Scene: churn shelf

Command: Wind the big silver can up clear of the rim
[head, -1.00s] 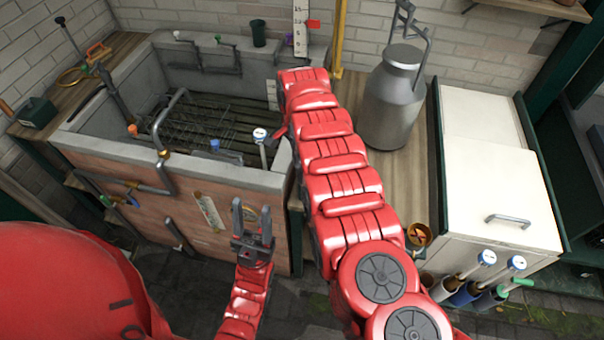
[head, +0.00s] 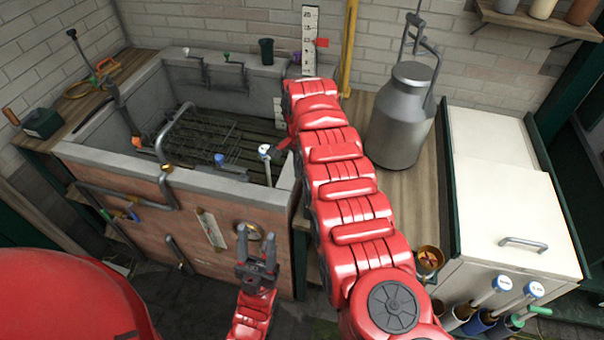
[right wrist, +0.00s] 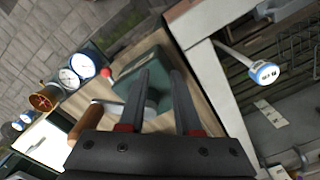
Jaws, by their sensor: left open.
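The big silver can (head: 398,125) stands upright on the wooden counter (head: 405,205), right of the tank. Its bail is raised, and a hook or rod reaches it from above. My left gripper (head: 257,245) is open and empty in front of the tank's brick front. My right arm stretches across the counter's left side; its gripper is hidden in the head view. In the right wrist view my right gripper (right wrist: 162,75) is open, its fingers apart over a green box (right wrist: 158,90). A metal crank with a wooden handle (right wrist: 84,118) lies left of the fingers, partly hidden by the gripper body.
The stone tank (head: 255,185) holds a wire rack (head: 205,140) and a dial thermometer (head: 265,150). A white cabinet (head: 505,200) stands right of the can. A yellow pipe (head: 348,45) rises behind the arm.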

